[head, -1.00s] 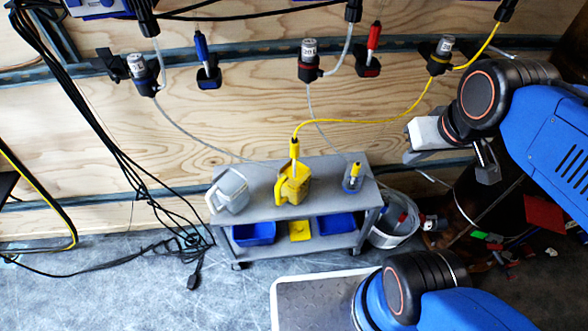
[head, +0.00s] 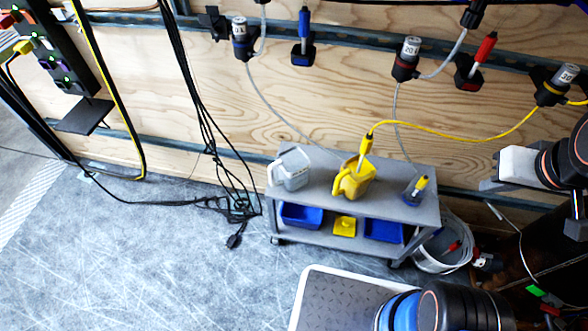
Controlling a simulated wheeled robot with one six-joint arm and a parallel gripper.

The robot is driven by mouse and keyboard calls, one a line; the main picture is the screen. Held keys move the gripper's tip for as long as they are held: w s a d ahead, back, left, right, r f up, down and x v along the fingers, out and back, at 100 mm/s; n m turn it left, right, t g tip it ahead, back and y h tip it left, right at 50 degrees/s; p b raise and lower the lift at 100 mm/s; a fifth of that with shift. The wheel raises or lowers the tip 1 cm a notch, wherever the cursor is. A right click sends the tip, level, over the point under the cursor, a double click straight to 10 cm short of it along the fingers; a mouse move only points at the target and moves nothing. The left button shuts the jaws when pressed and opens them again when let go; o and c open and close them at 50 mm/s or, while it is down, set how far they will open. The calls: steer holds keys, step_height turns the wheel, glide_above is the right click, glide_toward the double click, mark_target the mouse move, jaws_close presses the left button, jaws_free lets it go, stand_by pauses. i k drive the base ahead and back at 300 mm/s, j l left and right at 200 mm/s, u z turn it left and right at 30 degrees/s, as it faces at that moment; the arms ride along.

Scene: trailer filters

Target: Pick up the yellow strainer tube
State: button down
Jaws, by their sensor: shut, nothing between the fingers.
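A yellow-topped tube (head: 421,186) stands tilted in a small blue holder (head: 411,198) at the right end of the grey cart's top shelf. Another yellow fitting (head: 365,148), joined to a yellow hose, stands in a yellow jug (head: 352,182) at the middle of that shelf. My gripper (head: 496,183) is at the right edge, to the right of the cart and apart from both. It is shut and empty, and its fingers show only in part.
A grey jug (head: 290,168) stands at the cart's (head: 318,200) left. Blue bins (head: 302,215) are below. Blue (head: 303,25) and red (head: 485,47) tubes hang on the wall.

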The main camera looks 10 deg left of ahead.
mark_target(368, 141)
steer(key=l, duration=0.65)
steer(key=k+l, duration=0.1)
steer(key=k, duration=0.45)
steer(key=k+l+u, duration=0.15)
steer(key=k, duration=0.45)
